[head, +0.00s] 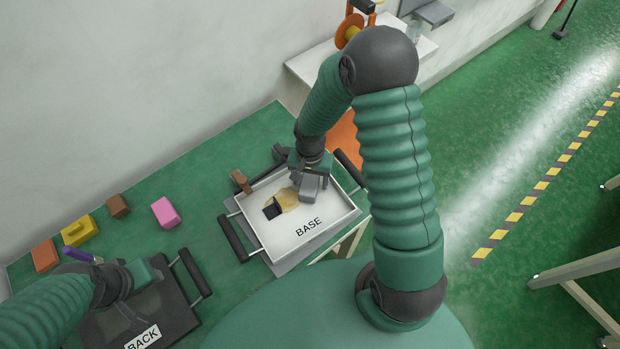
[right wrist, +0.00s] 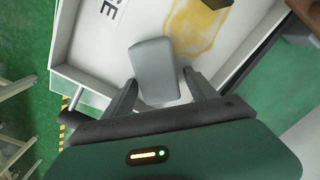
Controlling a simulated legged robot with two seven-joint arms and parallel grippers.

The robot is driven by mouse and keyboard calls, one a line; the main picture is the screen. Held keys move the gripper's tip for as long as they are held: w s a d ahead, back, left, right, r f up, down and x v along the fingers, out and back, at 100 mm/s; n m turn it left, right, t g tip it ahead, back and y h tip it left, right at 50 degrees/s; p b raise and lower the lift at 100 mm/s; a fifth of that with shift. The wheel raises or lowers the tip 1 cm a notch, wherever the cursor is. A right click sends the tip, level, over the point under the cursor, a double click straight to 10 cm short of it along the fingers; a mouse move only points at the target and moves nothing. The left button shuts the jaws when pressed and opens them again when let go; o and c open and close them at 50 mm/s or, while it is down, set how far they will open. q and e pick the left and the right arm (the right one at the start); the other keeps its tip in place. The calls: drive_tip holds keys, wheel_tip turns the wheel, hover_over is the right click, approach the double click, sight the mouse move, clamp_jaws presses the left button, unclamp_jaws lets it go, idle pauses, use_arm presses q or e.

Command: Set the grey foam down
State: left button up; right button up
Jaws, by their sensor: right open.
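The grey foam (head: 309,187) is a small rounded block at the right side of the white tray marked BASE (head: 291,243). My right gripper (head: 312,180) is over it, pointing down. In the right wrist view the foam (right wrist: 155,68) lies between the two spread fingers, with a gap visible on its right side. It appears to be on the tray floor, though its underside is hidden. My left gripper (head: 160,270) is over the dark tray marked BACK (head: 180,318); its fingers are too unclear to read.
In the BASE tray, a dark block (head: 272,208) lies by a yellowish stain (head: 287,199). A brown block (head: 240,181) is beside the tray. Pink (head: 165,212), yellow (head: 79,232), brown (head: 118,206) and orange (head: 44,255) blocks lie on the green table (head: 205,165).

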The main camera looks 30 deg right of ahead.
sight(310, 178)
drive_tip(key=shift+r, duration=0.1)
wheel_tip(310, 178, up, 12)
drive_tip(key=p, duration=0.1)
drive_tip(key=s+a+r+n+t, duration=0.2)
drive_tip(key=s+a+n, duration=0.4)
drive_tip(key=n, duration=0.3)
drive_tip(key=shift+s+a+r+t, duration=0.15)
drive_tip(key=shift+s+r+t, duration=0.2)
drive_tip(key=shift+r, duration=0.2)
drive_tip(key=shift+s, duration=0.2)
drive_tip(key=shift+w+a, duration=0.1)
drive_tip(key=shift+a, duration=0.1)
drive_tip(key=shift+d, duration=0.1)
